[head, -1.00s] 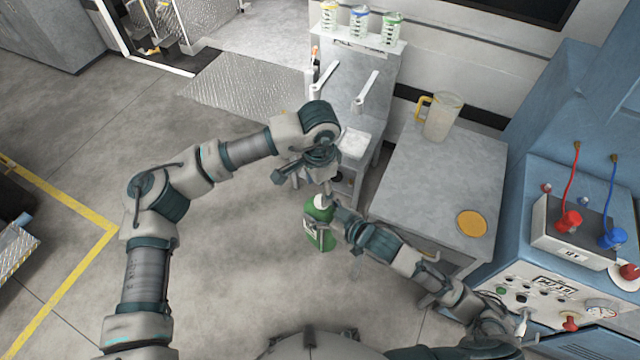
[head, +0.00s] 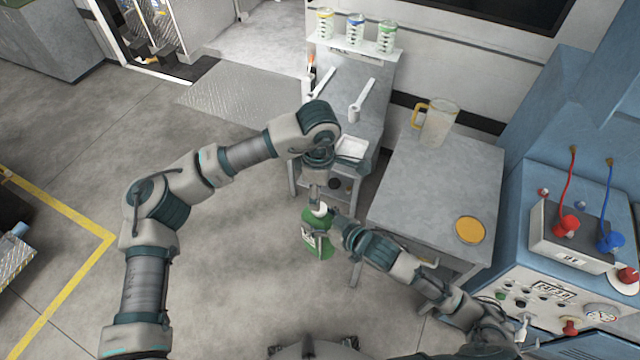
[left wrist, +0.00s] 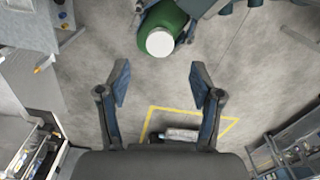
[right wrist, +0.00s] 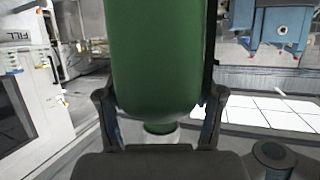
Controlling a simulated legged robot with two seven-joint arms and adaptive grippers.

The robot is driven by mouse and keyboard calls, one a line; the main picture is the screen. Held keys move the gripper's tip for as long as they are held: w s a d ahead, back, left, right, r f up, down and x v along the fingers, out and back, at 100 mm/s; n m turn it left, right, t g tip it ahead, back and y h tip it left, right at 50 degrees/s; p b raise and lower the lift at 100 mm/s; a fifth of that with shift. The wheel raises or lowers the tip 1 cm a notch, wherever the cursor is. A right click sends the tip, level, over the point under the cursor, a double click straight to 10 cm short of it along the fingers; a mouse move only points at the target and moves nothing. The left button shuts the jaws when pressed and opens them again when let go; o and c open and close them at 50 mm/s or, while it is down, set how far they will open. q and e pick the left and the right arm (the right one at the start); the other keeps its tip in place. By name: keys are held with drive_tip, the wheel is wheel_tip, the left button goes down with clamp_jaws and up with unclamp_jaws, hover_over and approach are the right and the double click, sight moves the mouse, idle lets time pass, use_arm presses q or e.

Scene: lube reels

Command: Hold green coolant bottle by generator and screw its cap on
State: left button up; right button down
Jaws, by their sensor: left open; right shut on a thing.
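The green coolant bottle (head: 317,244) is held off the floor in front of the grey tables, slightly tilted in the head view. A white cap (left wrist: 160,42) sits at its top; how tightly it is seated cannot be told. My right gripper (head: 334,228) is shut on the bottle, whose green body (right wrist: 155,60) fills the space between its fingers in the right wrist view. My left gripper (head: 316,198) points down close to the cap. In the left wrist view its fingers (left wrist: 160,82) are apart and empty, with the cap just beyond the tips.
A grey table (head: 440,185) with a clear jug (head: 437,125) and a yellow disc (head: 470,230) stands to the right. A bench (head: 345,90) with several small containers is behind. A blue machine (head: 540,265) with cables is at far right. Open floor lies left.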

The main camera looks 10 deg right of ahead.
use_arm(q)
drive_tip(key=n, duration=0.5)
drive_tip(key=shift+d+r, duration=0.1)
drive_tip(key=shift+r, duration=0.1)
drive_tip(key=n, duration=0.7)
drive_tip(key=shift+r+n, duration=0.2)
drive_tip(key=shift+n, duration=0.2)
drive_tip(key=n, duration=0.5)
drive_tip(key=shift+r, duration=0.15)
drive_tip(key=n, duration=0.7)
drive_tip(key=shift+d+r, duration=0.1)
drive_tip(key=shift+r, duration=0.1)
drive_tip(key=shift+f, duration=0.15)
drive_tip(key=shift+f, duration=3.9)
